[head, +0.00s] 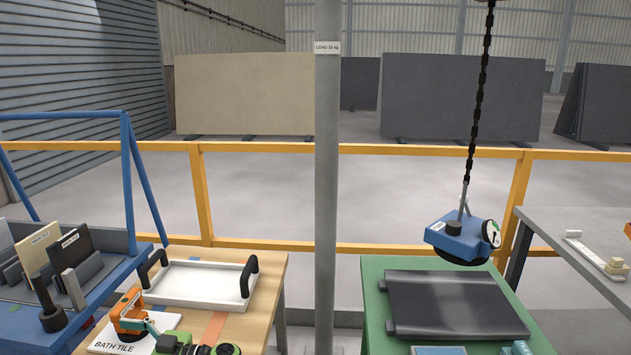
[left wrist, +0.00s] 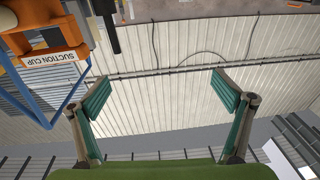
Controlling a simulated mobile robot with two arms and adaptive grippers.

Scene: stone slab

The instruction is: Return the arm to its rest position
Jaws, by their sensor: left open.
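My left gripper (head: 160,335) is at the bottom left of the head view, over the near part of the wooden table, with its green body toward the right. In the left wrist view my left gripper (left wrist: 162,92) has its two teal-padded fingers spread wide with nothing between them. An orange suction cup tool (head: 130,310) stands just beyond the fingers by a "BATH TILE" sign (head: 108,345). The tool also shows, labelled "SUCTION CUP", at the upper left of the wrist view (left wrist: 45,35), outside the fingers. I do not see my right gripper.
A white tray (head: 200,303) with black handles lies on the wooden table (head: 268,275). A blue rack (head: 128,180) with tiles stands left. A grey post (head: 327,180) rises centrally.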

